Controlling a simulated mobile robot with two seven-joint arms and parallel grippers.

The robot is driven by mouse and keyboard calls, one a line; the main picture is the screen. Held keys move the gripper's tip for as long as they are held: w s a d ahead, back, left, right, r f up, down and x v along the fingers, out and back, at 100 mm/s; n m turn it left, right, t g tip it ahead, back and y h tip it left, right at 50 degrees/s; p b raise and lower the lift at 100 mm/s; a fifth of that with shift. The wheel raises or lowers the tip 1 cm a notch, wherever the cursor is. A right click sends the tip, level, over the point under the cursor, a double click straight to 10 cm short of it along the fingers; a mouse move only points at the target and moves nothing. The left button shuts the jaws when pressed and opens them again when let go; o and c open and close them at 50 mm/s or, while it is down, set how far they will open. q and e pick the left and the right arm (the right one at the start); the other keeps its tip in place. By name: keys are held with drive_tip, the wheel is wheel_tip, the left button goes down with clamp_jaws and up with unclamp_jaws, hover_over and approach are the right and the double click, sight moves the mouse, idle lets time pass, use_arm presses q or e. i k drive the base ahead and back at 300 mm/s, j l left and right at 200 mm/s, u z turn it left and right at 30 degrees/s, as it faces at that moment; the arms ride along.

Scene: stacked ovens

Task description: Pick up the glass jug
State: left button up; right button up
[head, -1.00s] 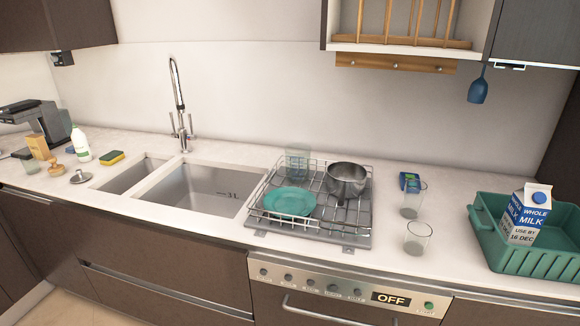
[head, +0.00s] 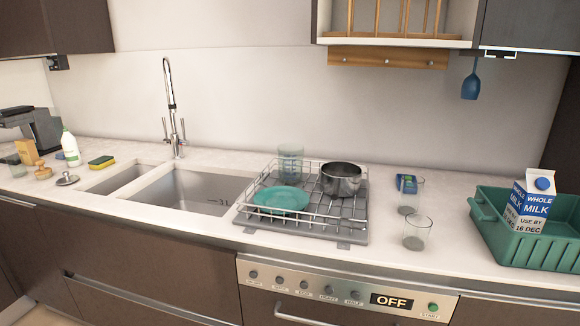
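A clear glass vessel (head: 290,164), which may be the glass jug, stands upright at the back of the wire dish rack (head: 347,238). A teal plate (head: 281,199) lies in front of it in the rack, and a steel pot (head: 341,180) is to its right. I cannot make out a handle or spout on the vessel. Two other clear glasses stand on the counter right of the rack, a farther glass (head: 411,194) and a nearer glass (head: 417,233). Neither of my grippers is in view.
A green crate (head: 520,247) with a milk carton (head: 531,200) is at the right. The sink (head: 185,190) and tall tap (head: 171,110) are left of the rack. A wall cabinet with a wooden rack (head: 388,57) hangs above. A blue utensil (head: 471,84) hangs below the cabinet.

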sight(290, 156)
drive_tip(key=i+j+z, duration=0.2)
drive_tip(key=z, duration=0.2)
drive_tip(key=i+j+z, duration=0.1)
drive_tip(key=j+z, duration=0.15)
drive_tip(key=z, duration=0.15)
drive_tip(key=i+j+z, duration=0.15)
drive_tip(key=j+z, duration=0.15)
drive_tip(key=z, duration=0.15)
